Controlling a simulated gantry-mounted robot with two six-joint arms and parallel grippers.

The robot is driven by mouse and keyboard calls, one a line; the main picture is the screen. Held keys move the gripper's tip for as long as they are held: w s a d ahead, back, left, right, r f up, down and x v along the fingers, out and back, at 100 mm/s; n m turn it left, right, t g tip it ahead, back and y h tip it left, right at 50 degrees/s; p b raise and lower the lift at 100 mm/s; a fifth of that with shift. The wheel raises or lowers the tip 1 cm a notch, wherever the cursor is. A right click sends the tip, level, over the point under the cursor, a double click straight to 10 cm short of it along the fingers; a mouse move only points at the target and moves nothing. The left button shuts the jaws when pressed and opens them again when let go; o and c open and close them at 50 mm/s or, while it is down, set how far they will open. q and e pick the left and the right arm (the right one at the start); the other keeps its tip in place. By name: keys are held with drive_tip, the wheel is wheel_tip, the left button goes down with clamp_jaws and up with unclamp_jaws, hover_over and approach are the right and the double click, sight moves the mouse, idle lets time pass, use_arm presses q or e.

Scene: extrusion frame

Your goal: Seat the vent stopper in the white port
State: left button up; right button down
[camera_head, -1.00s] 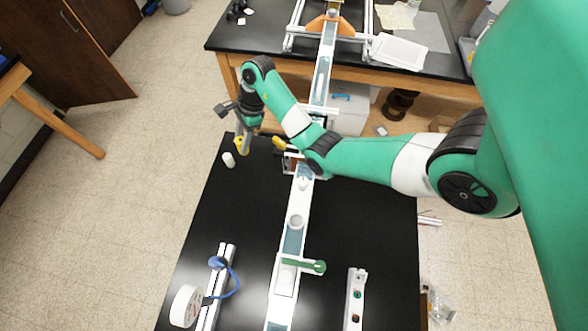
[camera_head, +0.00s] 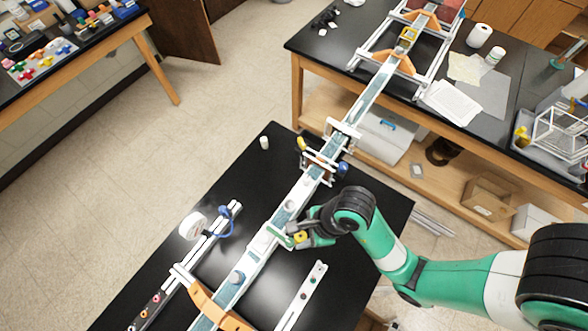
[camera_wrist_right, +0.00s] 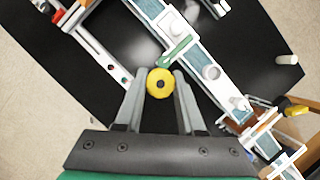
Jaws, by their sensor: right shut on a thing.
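My right gripper (camera_head: 299,238) is shut on a yellow round stopper with a dark centre (camera_head: 300,236). It holds it beside the rail's right edge, close to a green lever (camera_head: 279,237). In the right wrist view the stopper (camera_wrist_right: 160,83) shows end-on between the two fingers (camera_wrist_right: 160,88), just below the green lever (camera_wrist_right: 176,49). A round white port (camera_head: 289,207) stands on the rail behind the lever, and shows in the right wrist view (camera_wrist_right: 211,72) right of the stopper, apart from it. Another round pale fitting (camera_head: 236,277) sits nearer. My left gripper is out of view.
The long rail (camera_head: 312,180) runs diagonally over the black table (camera_head: 250,180). A second yellow piece (camera_head: 301,143) sticks up at the far end. A small white cylinder (camera_head: 264,142) stands loose. A white roll (camera_head: 193,226) and short rails flank the main rail.

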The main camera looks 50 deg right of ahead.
drive_tip(key=shift+w, duration=0.1)
drive_tip(key=w+d+f+b, duration=0.1)
drive_tip(key=w+d+f, duration=0.3)
drive_tip(key=w, duration=0.1)
drive_tip(key=w+d+f+b, duration=0.2)
drive_tip(key=w+d+f, duration=0.3)
drive_tip(key=shift+f, duration=0.25)
drive_tip(key=shift+w+d+f, duration=0.1)
drive_tip(key=shift+w+f, duration=0.05)
drive_tip(key=shift+f, duration=0.05)
drive_tip(key=shift+d+f, duration=0.1)
drive_tip(key=shift+f, duration=1.7)
drive_tip(key=c, duration=0.5)
unclamp_jaws()
drive_tip(key=shift+r, duration=0.1)
drive_tip(key=shift+r, duration=0.1)
